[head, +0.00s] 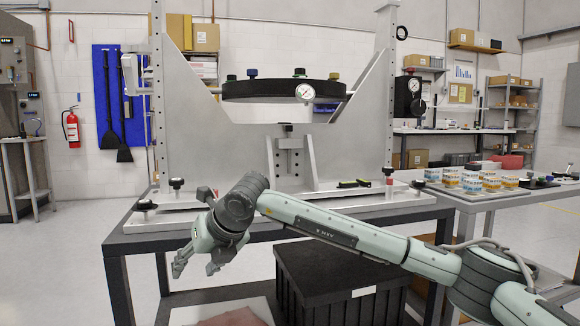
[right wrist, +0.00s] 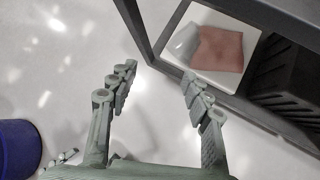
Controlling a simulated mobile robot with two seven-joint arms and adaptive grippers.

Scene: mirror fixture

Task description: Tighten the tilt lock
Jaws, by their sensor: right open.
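The grey mirror fixture stands on the dark table (head: 125,240). Its round black mirror cell (head: 270,90) hangs level between two grey side plates (head: 190,90), with small coloured knobs and a dial gauge (head: 305,92) on it. I cannot tell which part is the tilt lock. My right gripper (head: 196,267) is open and empty, pointing down in front of the table's left front edge; its spread fingers show in the right wrist view (right wrist: 158,76). My left gripper is not seen.
A black ribbed crate (head: 340,285) and a white tray with a reddish cloth (right wrist: 220,48) are low under the table. My right arm crosses the table's front. A side table (head: 490,195) with several small containers stands at right. Floor at left is clear.

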